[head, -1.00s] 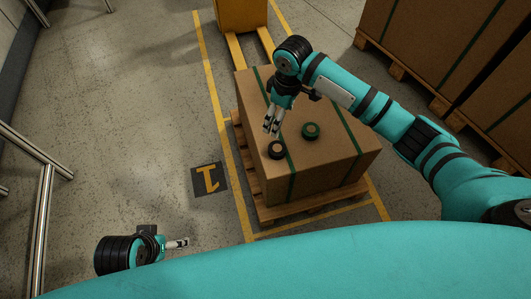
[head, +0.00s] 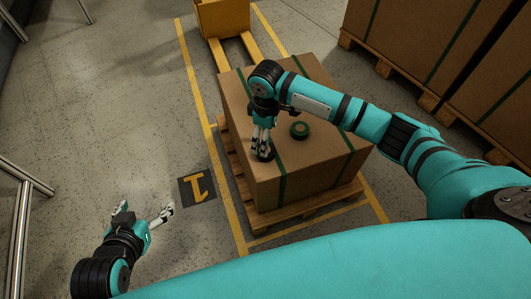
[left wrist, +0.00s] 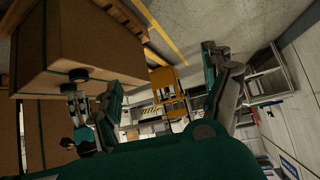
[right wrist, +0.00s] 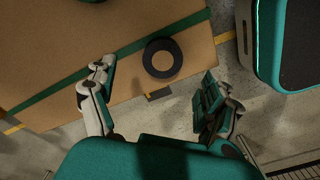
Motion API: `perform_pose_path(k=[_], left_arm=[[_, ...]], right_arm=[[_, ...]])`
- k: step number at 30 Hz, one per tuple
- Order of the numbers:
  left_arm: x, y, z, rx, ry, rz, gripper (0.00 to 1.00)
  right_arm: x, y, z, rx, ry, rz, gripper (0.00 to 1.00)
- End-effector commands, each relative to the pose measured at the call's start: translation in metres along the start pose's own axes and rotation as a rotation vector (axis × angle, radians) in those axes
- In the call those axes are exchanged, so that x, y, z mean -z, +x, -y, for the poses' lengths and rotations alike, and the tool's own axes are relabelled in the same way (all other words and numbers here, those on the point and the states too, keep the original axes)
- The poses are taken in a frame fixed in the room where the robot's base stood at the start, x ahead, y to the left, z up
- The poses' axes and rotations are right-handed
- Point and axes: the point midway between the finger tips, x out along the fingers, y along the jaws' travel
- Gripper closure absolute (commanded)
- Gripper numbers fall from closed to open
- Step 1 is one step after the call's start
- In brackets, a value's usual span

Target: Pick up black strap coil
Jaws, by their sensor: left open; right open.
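The black strap coil (head: 267,156) lies flat on the strapped carton (head: 325,158), near its front left edge. My right gripper (head: 262,146) points down at the coil and partly hides it in the head view. In the right wrist view the coil (right wrist: 162,74) shows as a dark ring between the spread fingers of my right gripper (right wrist: 155,78), with clear space on both sides. My left gripper (head: 143,211) is open and empty at the lower left, over the floor and away from the carton. Its spread fingers also show in the left wrist view (left wrist: 165,75).
Green straps cross the carton. It stands on a wooden pallet (head: 268,219) inside yellow floor lines. A yellow pallet truck (head: 222,18) stands behind. Large cartons fill the upper right.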

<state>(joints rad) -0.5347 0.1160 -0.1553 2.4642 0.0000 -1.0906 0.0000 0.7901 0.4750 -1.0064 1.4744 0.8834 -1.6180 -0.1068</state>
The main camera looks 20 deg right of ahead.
Motion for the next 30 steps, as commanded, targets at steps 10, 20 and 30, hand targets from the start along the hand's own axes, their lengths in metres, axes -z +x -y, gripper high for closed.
perform_pose_path(k=[10,20,30], left_arm=[[0.032,0.004,-0.004,-0.01,0.002,-0.163,0.17],[0.092,-0.004,-0.013,-0.03,0.003,-0.496,0.17],[0.136,-0.028,-0.02,-0.047,-0.001,-0.764,0.17]], right_arm=[[0.0,0.018,0.001,0.0,0.0,0.0,0.16],[0.001,0.045,0.004,0.001,-0.001,0.0,0.16],[0.001,0.066,0.004,0.0,0.0,0.0,0.16]])
